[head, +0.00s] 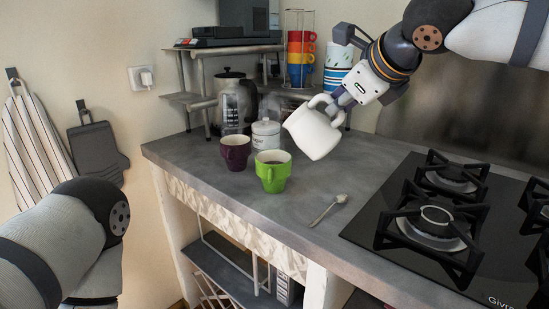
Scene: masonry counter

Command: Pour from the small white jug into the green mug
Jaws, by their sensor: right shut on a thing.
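The small white jug (312,134) is held in the air above the counter, tilted with its spout toward the left. My right gripper (337,101) is shut on the jug at its handle side. The green mug (272,176) stands upright on the counter, below and to the left of the jug.
A purple mug (235,154) stands just left of the green mug. A white lidded jar (266,136) and a French press (234,106) stand behind. A spoon (328,209) lies on the counter (300,200). A gas hob (400,215) is at right. Stacked coloured cups (301,58) stand at the back.

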